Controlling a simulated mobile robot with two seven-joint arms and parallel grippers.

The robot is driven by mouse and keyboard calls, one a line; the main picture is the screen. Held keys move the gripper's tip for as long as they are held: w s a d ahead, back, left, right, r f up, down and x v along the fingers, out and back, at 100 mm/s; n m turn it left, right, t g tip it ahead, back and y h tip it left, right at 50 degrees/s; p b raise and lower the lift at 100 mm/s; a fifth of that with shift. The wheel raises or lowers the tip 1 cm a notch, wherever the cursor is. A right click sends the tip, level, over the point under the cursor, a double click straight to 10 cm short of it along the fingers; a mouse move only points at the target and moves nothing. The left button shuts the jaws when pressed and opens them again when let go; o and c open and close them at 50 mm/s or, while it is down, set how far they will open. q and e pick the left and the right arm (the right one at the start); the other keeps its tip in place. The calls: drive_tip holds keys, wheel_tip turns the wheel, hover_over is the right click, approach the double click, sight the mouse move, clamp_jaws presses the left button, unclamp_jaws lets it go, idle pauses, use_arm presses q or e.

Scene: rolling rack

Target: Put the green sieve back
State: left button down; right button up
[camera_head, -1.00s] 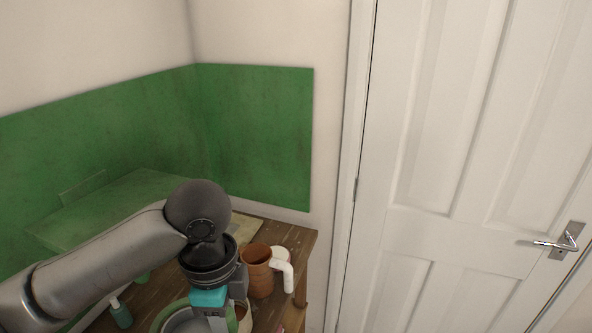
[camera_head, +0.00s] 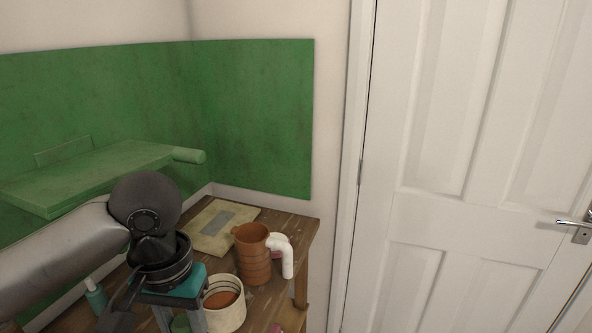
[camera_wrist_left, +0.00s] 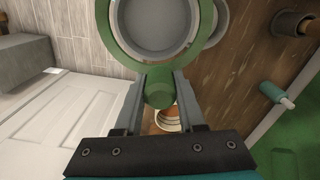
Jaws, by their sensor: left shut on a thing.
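The green sieve shows in the left wrist view as a green ring (camera_wrist_left: 112,38) around a grey mesh bowl, cut off by the top edge. My left gripper (camera_wrist_left: 158,85) is shut on its short green handle. In the head view my left gripper (camera_head: 181,312) is over the front of the wooden bench. Only a small green patch (camera_head: 180,324) shows between its fingers there, and the rest of the sieve is hidden or out of frame. My right gripper is not in view.
On the wooden bench (camera_head: 285,221) stand a cream pot (camera_head: 228,316), a terracotta pot (camera_head: 251,256), a white pipe elbow (camera_head: 287,258), a flat cream board (camera_head: 212,234) and a teal bottle (camera_head: 96,297). A green ledge (camera_head: 110,172) juts from the green wall. A white door (camera_head: 450,170) is at right.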

use_arm(q)
drive_tip(key=shift+a+f+n, duration=0.15)
drive_tip(key=shift+f+n, duration=0.05)
drive_tip(key=shift+n, duration=0.3)
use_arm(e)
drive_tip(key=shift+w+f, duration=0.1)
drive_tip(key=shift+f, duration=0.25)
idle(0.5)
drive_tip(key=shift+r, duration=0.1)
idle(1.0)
